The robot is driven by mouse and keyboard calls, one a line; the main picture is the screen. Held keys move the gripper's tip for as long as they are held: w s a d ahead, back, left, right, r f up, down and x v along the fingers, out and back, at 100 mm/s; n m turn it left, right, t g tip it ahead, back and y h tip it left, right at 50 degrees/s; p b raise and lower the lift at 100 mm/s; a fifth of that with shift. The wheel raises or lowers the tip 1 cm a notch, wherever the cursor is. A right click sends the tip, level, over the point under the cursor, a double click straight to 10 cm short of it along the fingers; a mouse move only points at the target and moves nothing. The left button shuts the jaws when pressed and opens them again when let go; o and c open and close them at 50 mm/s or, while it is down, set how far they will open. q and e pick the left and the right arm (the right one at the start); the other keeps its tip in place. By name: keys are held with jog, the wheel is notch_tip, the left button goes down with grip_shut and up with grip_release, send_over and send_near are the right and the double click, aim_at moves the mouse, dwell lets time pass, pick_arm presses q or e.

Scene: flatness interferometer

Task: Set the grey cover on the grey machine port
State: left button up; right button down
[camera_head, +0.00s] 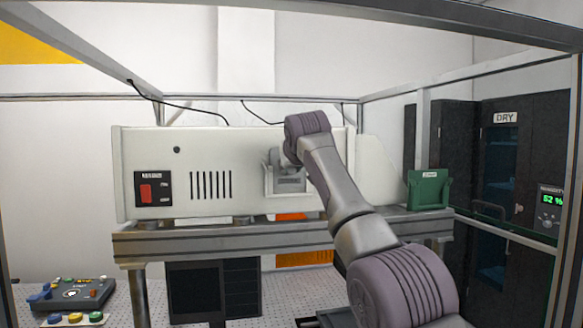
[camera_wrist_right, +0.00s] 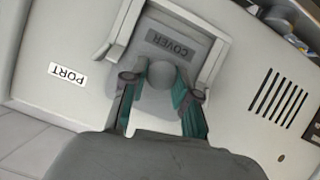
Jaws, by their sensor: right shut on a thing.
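The grey cover (camera_wrist_right: 172,42) has a dark label reading COVER, upside down in the wrist view, and a round grey knob. My right gripper (camera_wrist_right: 162,85) is shut on this knob, one green-padded finger on each side. The cover lies between the pale raised rails of the machine port (camera_wrist_right: 216,66); I cannot tell whether it is fully seated. A PORT label is on the machine face beside it. In the head view the cover (camera_head: 290,184) is at the port on the machine's front, and my right gripper (camera_head: 276,160) is in front of it. My left gripper is not seen.
The pale machine (camera_head: 225,150) stands on a grey bench (camera_head: 200,240), with a red switch (camera_head: 147,191) and vent slots. A green box (camera_head: 428,189) stands right of it. A button console (camera_head: 75,293) is at lower left, and a frame post stands at right.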

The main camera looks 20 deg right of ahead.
jog(key=shift+f+b, duration=0.5)
jog(key=shift+f, duration=0.2)
jog(key=c, duration=0.8)
grip_release()
jog(key=shift+r, duration=0.1)
jog(key=shift+s, duration=0.1)
jog(key=v, duration=1.1)
jog(key=shift+s+r, duration=0.25)
jog(key=shift+s, duration=0.05)
jog(key=shift+a+f, duration=0.1)
